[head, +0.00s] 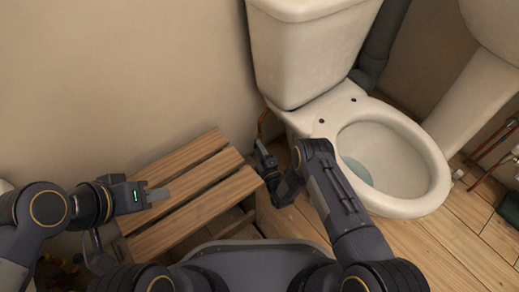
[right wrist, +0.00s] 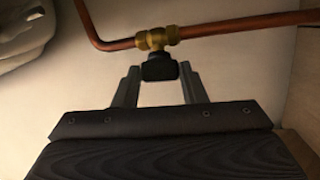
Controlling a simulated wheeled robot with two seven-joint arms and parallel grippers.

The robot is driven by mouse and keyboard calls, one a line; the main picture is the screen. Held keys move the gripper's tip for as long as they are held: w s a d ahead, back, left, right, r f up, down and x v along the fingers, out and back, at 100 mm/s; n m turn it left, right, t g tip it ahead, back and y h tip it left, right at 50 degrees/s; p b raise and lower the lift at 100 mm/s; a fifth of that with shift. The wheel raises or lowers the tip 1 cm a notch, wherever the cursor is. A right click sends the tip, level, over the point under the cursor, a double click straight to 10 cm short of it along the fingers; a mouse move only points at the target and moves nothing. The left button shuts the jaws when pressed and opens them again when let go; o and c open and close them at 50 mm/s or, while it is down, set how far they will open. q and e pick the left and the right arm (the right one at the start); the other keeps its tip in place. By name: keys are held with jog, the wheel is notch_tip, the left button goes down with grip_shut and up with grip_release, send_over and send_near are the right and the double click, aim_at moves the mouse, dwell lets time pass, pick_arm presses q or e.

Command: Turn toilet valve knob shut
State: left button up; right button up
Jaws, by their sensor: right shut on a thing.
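The valve has a brass body (right wrist: 158,38) on a copper pipe and a black knob (right wrist: 159,68), seen in the right wrist view. My right gripper (right wrist: 158,82) has one finger on each side of the knob and is shut on it. In the head view my right gripper (head: 262,155) is beside the toilet (head: 400,195), low near the wall, and the knob is hidden there. My left gripper (head: 160,195) is over the wooden slatted bench, away from the valve; its finger gap does not show.
A wooden slatted bench (head: 190,190) stands left of the toilet, close to my right gripper. A copper pipe (right wrist: 245,27) runs along the wall. A pedestal sink (head: 475,95) and more pipes (head: 492,140) are at the right. Wooden floor shows in front of the toilet.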

jog(key=m+t, duration=0.2)
jog(key=m, duration=0.1)
jog(key=shift+f+t, duration=0.3)
jog(key=shift+t, duration=0.1)
jog(key=shift+a, duration=0.1)
jog(key=o, duration=1)
